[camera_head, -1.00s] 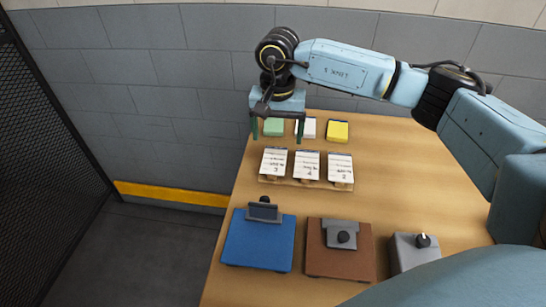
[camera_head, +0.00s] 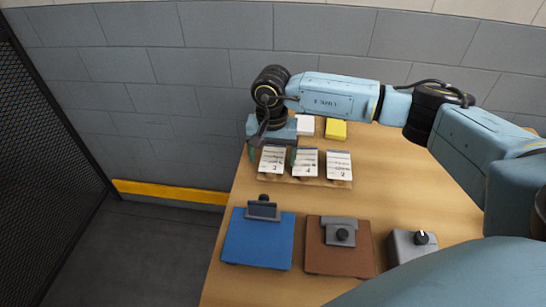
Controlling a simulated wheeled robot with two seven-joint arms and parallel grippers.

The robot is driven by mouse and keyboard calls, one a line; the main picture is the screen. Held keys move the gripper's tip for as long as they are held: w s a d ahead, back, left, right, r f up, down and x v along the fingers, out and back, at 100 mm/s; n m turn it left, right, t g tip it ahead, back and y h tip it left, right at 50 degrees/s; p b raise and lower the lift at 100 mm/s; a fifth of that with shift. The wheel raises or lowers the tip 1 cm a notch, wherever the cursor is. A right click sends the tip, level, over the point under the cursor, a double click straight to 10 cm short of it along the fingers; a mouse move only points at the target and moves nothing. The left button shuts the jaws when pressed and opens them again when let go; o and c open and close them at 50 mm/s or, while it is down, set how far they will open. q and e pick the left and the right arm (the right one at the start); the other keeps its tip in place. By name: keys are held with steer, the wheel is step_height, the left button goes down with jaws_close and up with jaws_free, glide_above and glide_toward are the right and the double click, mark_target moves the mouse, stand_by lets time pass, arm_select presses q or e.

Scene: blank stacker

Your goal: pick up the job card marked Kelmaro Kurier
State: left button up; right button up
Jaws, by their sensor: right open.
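Three white job cards stand side by side in a wooden rack (camera_head: 345,184): a left card (camera_head: 273,167), a middle card (camera_head: 305,164) and a right card (camera_head: 338,166). Each has small print and a large figure; the print is too small to read, so I cannot tell which is marked Kelmaro Kurier. My right gripper (camera_head: 272,157) is open, pointing down over the left card, one finger on each side of it. Its body hides the space just behind the card's top. I cannot tell whether the fingers touch the card. My left gripper is not in view.
A white block (camera_head: 305,125) and a yellow block (camera_head: 336,129) lie behind the rack. In front are a blue pad (camera_head: 258,243) with a grey clip, a brown pad (camera_head: 338,262) with a grey clamp, and a grey knob box (camera_head: 412,248). The table's right side (camera_head: 430,190) is clear.

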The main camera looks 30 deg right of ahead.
steer(key=shift+f+b, duration=0.25)
steer(key=shift+b, duration=0.15)
stand_by(0.4)
steer(key=c, duration=1.1)
